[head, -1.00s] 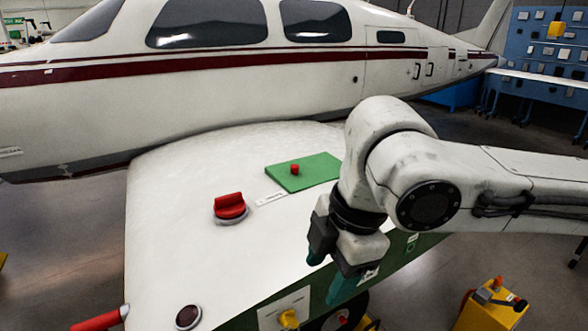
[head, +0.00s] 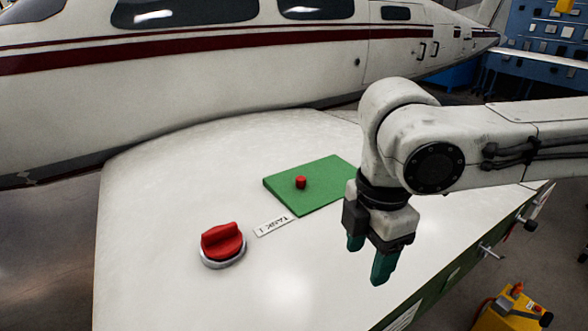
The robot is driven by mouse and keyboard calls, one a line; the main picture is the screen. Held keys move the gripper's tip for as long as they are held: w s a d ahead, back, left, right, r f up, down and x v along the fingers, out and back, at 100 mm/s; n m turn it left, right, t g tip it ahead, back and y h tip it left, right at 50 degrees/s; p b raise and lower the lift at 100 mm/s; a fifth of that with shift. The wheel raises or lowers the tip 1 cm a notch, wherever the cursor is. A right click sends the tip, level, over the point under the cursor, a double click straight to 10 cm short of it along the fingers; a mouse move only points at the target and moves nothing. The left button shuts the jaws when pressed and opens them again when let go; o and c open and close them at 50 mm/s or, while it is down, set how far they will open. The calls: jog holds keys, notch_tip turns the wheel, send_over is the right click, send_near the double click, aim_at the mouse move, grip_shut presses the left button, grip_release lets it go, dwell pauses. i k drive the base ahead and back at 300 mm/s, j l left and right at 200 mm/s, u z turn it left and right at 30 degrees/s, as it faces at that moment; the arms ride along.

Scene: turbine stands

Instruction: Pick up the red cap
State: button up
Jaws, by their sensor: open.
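A red cap (head: 222,241) with a raised grip sits in a grey ring on the white wing-like surface (head: 190,170), left of centre in the head view. A smaller red cylinder (head: 300,182) stands upright on a green pad (head: 325,185) behind it and to the right. I cannot tell from its shape whether it is also a cap. My gripper (head: 369,259) points down above the surface, with its two teal fingers apart and nothing between them. It is well to the right of the red cap, and in front and right of the green pad. The pad's right edge is partly hidden by my arm.
A white label reading TASK 1 (head: 273,226) lies between the cap and the pad. A white aircraft with a dark red stripe (head: 220,50) stands behind the surface. A yellow cart (head: 510,310) is on the floor at lower right. The surface around the cap is clear.

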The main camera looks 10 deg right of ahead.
aim_at(300, 181)
jog(key=i, duration=1.2)
